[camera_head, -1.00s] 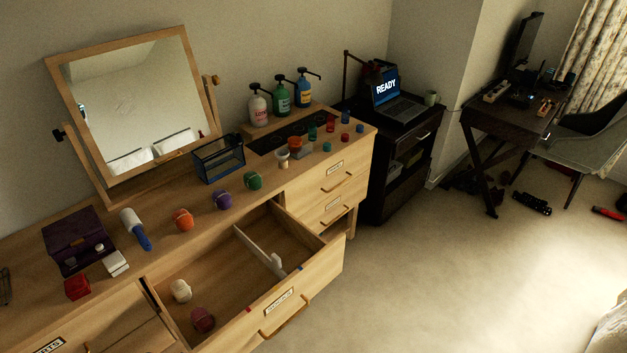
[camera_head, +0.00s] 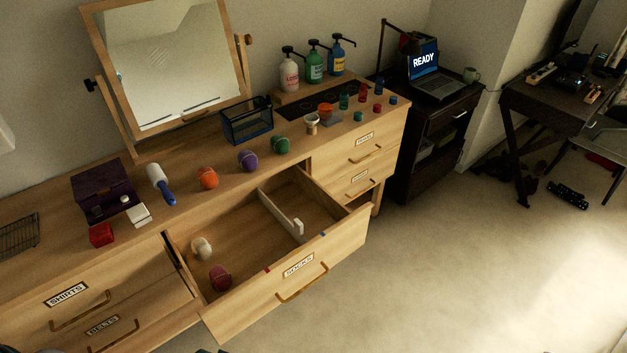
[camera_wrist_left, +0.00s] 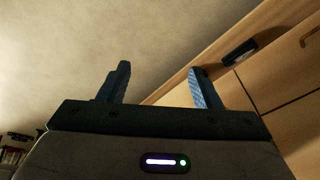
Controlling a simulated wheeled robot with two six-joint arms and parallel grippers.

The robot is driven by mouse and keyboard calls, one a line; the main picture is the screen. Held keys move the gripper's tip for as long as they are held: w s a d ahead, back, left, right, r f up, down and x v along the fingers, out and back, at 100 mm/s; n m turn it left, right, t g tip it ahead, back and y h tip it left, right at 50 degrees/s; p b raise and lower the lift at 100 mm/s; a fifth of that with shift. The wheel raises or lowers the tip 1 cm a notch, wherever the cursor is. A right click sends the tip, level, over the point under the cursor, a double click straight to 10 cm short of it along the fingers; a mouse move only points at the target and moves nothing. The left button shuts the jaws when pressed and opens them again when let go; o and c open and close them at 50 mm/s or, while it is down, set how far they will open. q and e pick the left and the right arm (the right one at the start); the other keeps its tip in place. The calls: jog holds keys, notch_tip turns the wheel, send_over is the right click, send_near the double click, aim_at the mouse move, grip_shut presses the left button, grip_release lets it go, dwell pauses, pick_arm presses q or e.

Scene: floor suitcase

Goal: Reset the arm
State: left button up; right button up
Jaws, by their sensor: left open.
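My left gripper (camera_wrist_left: 160,88) shows in the left wrist view with its two blue fingers apart and nothing between them. Carpet lies behind the fingers, and wooden drawer fronts (camera_wrist_left: 285,110) are at the right. In the head view neither gripper can be made out; only small dark parts, possibly mine, show at the bottom edge. The socks drawer (camera_head: 345,238) is pulled out of the wooden dresser (camera_head: 70,258). A white ball-like roll (camera_head: 202,247) and a dark red one (camera_head: 220,278) lie in its left compartment, beside a white divider (camera_head: 280,214).
On the dresser top stand a mirror (camera_head: 170,60), a purple box (camera_head: 103,190), a lint roller (camera_head: 160,184), orange, purple and green rolls, a glass box (camera_head: 247,122) and pump bottles (camera_head: 289,72). The open drawer juts over the floor.

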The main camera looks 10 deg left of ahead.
pick_arm(q)
jog(key=s+a+f+b, duration=0.15)
jog(key=s+f, duration=0.25)
jog(key=f, duration=0.7)
jog(key=s+f+b, duration=0.3)
jog(key=s+f, duration=0.1)
jog(key=f, duration=0.7)
jog(key=s+f+g+b, duration=0.1)
jog(key=s+f+b, duration=0.2)
jog(key=s+f, duration=0.9)
jog(key=shift+s+a, duration=0.15)
jog(key=shift+s, duration=0.1)
